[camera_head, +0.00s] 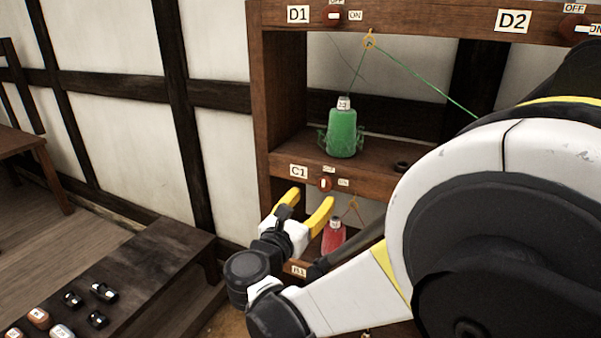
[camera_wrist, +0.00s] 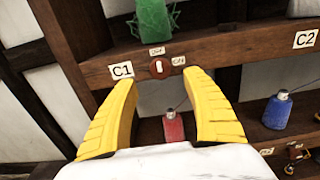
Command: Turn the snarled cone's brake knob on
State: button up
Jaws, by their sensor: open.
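A green cone (camera_head: 342,132) with loose thread loops bulging at its sides stands upright on the shelf above the C1 label; its lower part shows at the top of the wrist view (camera_wrist: 153,20). The red C1 brake knob (camera_head: 325,184) is on the shelf's front board, below the cone. In the wrist view, the knob's (camera_wrist: 157,68) white mark is upright, toward the OFF tag above; the ON tag is to the right. My gripper (camera_head: 309,206) is open and empty, its yellow fingers pointing toward the board, with the knob between and beyond the fingertips in the wrist view.
A red cone (camera_wrist: 174,127) stands in the bay below, and a blue cone (camera_wrist: 277,110) is to the right near C2. The D1 knob (camera_head: 333,14) is on the board above. A dark bench (camera_head: 135,275) with small items stands at left.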

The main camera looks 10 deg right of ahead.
aim_at(324, 185)
jog(key=b+x, duration=0.1)
jog(key=x, duration=0.7)
jog(key=shift+w+d+b, duration=0.15)
jog(key=shift+w+b, duration=0.1)
jog(key=shift+b, duration=0.15)
jog(key=shift+c, duration=0.4)
jog(key=c, duration=1)
